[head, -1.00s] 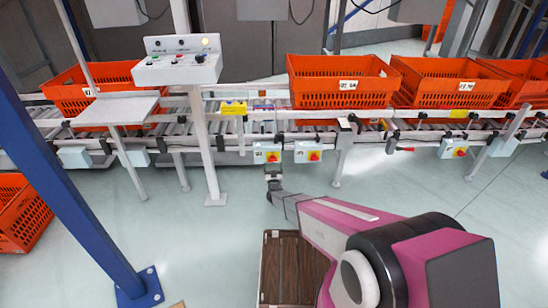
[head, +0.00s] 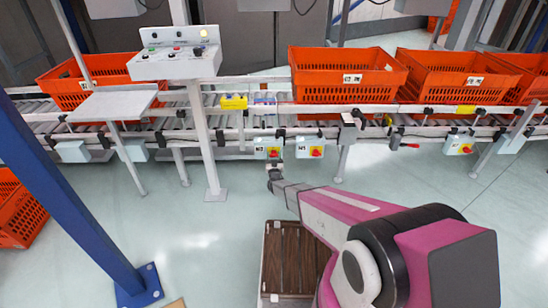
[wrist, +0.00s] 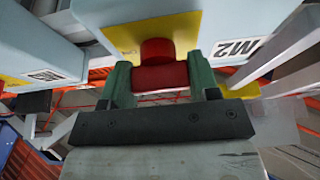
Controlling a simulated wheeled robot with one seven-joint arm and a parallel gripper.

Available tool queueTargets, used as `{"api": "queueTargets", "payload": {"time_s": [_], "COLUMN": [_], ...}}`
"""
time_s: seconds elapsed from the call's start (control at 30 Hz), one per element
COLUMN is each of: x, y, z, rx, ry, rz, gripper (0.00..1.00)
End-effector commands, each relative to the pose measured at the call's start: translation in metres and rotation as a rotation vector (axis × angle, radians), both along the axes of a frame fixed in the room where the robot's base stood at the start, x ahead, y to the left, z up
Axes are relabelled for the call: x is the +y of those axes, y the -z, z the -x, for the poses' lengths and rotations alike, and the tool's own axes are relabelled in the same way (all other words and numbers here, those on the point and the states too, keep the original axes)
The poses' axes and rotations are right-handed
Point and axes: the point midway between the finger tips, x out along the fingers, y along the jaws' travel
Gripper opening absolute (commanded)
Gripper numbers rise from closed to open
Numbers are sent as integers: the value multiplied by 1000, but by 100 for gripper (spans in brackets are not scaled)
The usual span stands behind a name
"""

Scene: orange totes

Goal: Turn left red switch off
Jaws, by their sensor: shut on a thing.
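Two pale switch boxes hang under the conveyor's front rail, each with a red knob on a yellow plate: the left box (head: 267,145) and the right box (head: 309,147). My gripper (head: 274,165) is just below the left box. In the wrist view, the left red switch (wrist: 160,75) sits between the green fingers of my gripper (wrist: 161,82), which are shut on it. The box's yellow plate and an "M2" label show behind it. The knob's exact angle is hard to tell because the fingers cover its sides.
Orange totes (head: 345,80) stand on the roller conveyor behind the switches. A grey control panel (head: 175,62) on a post is to the left, and a blue post (head: 75,195) is nearer. Open floor lies below the conveyor.

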Motion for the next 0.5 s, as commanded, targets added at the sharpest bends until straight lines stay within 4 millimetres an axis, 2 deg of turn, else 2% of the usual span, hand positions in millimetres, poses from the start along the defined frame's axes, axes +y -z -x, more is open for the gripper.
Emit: {"api": "queueTargets", "payload": {"time_s": [0.27,0.5], "x": [0,-1], "y": [0,0], "z": [0,0], "rx": [-7,-22], "ry": [0,0], "rz": [114,314], "gripper": [32,32]}}
